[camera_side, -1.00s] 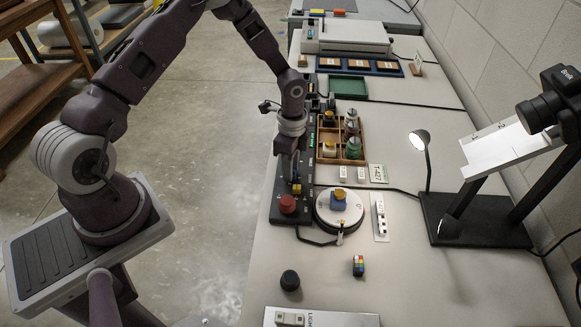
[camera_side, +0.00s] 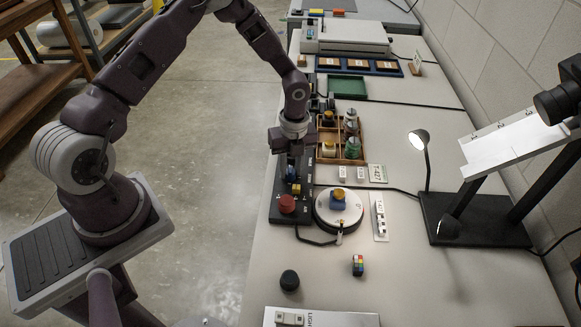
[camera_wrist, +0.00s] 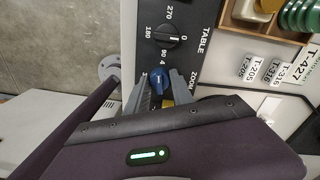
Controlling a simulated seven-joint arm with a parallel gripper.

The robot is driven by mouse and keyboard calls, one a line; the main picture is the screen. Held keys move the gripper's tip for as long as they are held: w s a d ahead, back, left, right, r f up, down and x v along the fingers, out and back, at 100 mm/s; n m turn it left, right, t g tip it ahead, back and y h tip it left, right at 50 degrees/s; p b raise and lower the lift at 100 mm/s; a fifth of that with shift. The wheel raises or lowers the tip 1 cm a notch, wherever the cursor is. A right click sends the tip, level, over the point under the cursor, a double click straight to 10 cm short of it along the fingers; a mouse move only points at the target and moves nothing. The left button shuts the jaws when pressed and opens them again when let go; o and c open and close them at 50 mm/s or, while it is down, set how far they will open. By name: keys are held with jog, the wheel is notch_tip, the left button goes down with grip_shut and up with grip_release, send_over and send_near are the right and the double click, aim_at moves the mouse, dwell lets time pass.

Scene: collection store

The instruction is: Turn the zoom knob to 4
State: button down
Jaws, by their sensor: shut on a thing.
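The black control panel (camera_side: 279,208) lies along the left edge of the bench. In the wrist view, the blue zoom knob (camera_wrist: 158,84) sits between the two fingers of my gripper (camera_wrist: 160,88), with the word ZOOM printed to its right. My gripper is shut on it. A white figure 4 shows at the knob's upper edge; the pointer's exact setting is too small to read. In the side view, my gripper (camera_side: 293,171) reaches straight down to the panel, and its fingers largely hide the knob.
A black table knob (camera_wrist: 167,34) with degree marks is beside the zoom knob. A red button (camera_side: 287,204) and a round turntable (camera_side: 325,212) with a blue and yellow object are close by. A wooden compartment box (camera_side: 364,153) stands to the right.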

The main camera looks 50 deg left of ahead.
aim_at(292, 171)
jog(key=shift+m, duration=1.1)
jog(key=c, duration=1.1)
grip_release()
notch_tip(292, 171, up, 7)
jog(key=shift+w+d+r, duration=0.1)
jog(key=shift+w, duration=0.05)
